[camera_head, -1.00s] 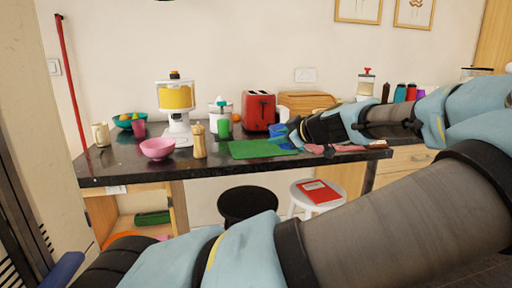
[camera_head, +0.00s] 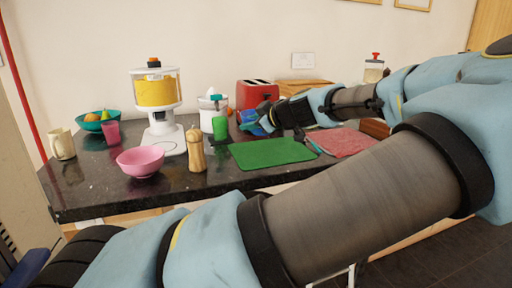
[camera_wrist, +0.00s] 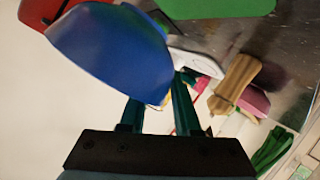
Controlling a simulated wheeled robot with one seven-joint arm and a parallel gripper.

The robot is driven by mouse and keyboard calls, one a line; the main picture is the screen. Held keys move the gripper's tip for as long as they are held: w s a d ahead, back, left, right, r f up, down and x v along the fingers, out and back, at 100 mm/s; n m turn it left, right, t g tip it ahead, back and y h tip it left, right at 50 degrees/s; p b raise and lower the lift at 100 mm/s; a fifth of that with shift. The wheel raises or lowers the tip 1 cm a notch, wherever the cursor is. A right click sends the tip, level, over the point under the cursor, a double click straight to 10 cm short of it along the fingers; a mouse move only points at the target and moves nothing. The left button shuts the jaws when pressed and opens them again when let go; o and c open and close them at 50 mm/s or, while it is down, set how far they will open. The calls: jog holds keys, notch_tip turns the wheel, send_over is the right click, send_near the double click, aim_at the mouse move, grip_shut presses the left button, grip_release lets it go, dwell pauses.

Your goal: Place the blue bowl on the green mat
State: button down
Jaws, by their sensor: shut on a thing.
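The blue bowl (camera_head: 256,130) is held at the end of my arm, above the counter just behind the green mat (camera_head: 268,153). My gripper (camera_head: 268,120) is shut on it. In the wrist view the blue bowl (camera_wrist: 112,50) is tilted and large in front of my gripper's fingers (camera_wrist: 158,100), which meet it near its lower edge. The mat lies flat and bare near the counter's front edge; part of it shows at the top of the wrist view (camera_wrist: 215,8). The bowl looks apart from the mat.
A wooden pepper mill (camera_head: 197,150) and a pink bowl (camera_head: 140,161) stand left of the mat. A green cup (camera_head: 220,128), white juicer (camera_head: 208,106) and red toaster (camera_head: 257,93) are behind. A red cloth (camera_head: 340,142) lies right of the mat.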

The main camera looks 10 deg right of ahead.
notch_tip(320, 180, down, 8)
jog(key=shift+f+p, duration=0.1)
jog(key=shift+p, duration=0.55)
jog(key=c, duration=0.6)
grip_release()
jog(key=shift+s, duration=0.15)
jog(key=b+v, duration=0.2)
jog(key=v, duration=1)
jog(key=shift+b, duration=0.35)
